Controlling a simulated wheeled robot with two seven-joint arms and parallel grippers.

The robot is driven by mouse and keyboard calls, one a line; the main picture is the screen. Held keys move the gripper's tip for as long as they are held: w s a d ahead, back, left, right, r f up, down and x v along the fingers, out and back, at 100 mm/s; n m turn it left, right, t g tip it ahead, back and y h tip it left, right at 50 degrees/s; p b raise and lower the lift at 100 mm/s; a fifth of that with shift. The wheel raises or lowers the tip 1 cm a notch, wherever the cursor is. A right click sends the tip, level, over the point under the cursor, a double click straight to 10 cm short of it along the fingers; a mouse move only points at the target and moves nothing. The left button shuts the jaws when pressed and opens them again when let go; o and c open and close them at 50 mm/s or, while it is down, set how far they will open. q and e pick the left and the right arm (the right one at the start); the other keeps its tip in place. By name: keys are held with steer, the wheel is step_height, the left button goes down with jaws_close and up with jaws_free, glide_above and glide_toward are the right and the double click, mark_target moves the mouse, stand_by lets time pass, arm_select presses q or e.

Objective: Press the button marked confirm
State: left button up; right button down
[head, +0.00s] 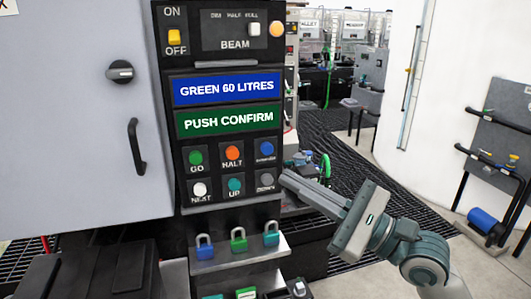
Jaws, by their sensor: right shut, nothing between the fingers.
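A dark control panel (214,150) faces me, with two rows of three round buttons. The upper row has a green button (195,157) marked GO, an orange button (233,152) marked HALT and a blue button (266,149) with a label too small to read. The lower row has a white button (199,189) marked NEXT, a teal button (235,185) marked UP and a grey button (267,180) whose label I cannot read. My right gripper (286,178) is shut and empty, its tips just right of the grey button; I cannot tell whether they touch the panel. My left gripper is out of view.
A blue display (226,88) reads GREEN 60 LITRES; a green display (228,120) reads PUSH CONFIRM. Above are an ON/OFF switch (174,37) and BEAM selector (254,29). Several padlocks, one blue (204,250), hang below the buttons. A grey cabinet door (70,120) stands left.

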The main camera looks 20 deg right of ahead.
mark_target(268, 149)
steer(key=shift+w, duration=0.15)
steer(key=w+b, duration=0.2)
steer(key=w, duration=0.6)
steer(key=shift+w+a, duration=0.2)
steer(key=shift+w, duration=0.05)
stand_by(0.3)
steer(key=shift+w+b, duration=0.65)
steer(key=shift+w, duration=0.35)
stand_by(3.0)
steer(key=shift+s, duration=0.1)
stand_by(0.3)
steer(key=shift+s, duration=0.9)
